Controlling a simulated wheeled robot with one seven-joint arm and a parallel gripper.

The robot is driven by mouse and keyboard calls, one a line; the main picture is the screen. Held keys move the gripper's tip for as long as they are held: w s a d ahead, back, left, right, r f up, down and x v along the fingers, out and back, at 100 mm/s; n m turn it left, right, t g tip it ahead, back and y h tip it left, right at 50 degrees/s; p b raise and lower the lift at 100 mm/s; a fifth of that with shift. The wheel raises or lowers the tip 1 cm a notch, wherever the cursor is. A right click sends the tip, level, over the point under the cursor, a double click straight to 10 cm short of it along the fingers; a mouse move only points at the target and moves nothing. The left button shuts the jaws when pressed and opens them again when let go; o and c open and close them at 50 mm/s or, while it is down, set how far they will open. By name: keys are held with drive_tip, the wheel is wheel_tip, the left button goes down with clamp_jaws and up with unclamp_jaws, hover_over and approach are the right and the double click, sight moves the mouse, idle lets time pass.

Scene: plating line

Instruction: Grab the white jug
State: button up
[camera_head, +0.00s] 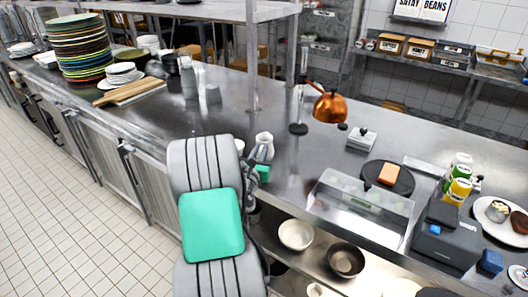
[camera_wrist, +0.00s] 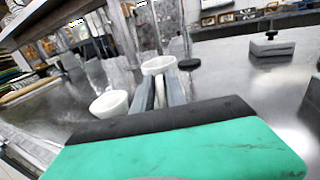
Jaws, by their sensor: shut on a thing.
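The white jug (camera_head: 264,139) stands out above my gripper (camera_head: 258,154) at the near edge of the steel counter in the head view. In the wrist view the jug's round rim (camera_wrist: 158,65) shows just beyond the fingertips. The jug looks upright. Its lower part is hidden by the fingers and hand, so I cannot tell whether its base touches the counter.
A white cup (camera_wrist: 110,103) is close on the left. A copper heat lamp (camera_head: 331,106) and a small white box (camera_head: 362,139) are to the right, with a glass-like cover (camera_head: 360,200) nearer. Stacked plates (camera_head: 80,48) stand far left. The counter's middle is mostly clear.

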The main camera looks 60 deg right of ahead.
clamp_jaws()
idle(0.6)
drive_tip(key=shift+r, duration=0.2)
idle(0.4)
drive_tip(key=shift+r, duration=0.85)
drive_tip(key=s+a+r+p, duration=0.2)
drive_tip(key=s+a+r, duration=0.4)
drive_tip(key=a+r, duration=0.5)
drive_tip(key=shift+s+a, duration=0.2)
drive_tip(key=shift+a, duration=0.45)
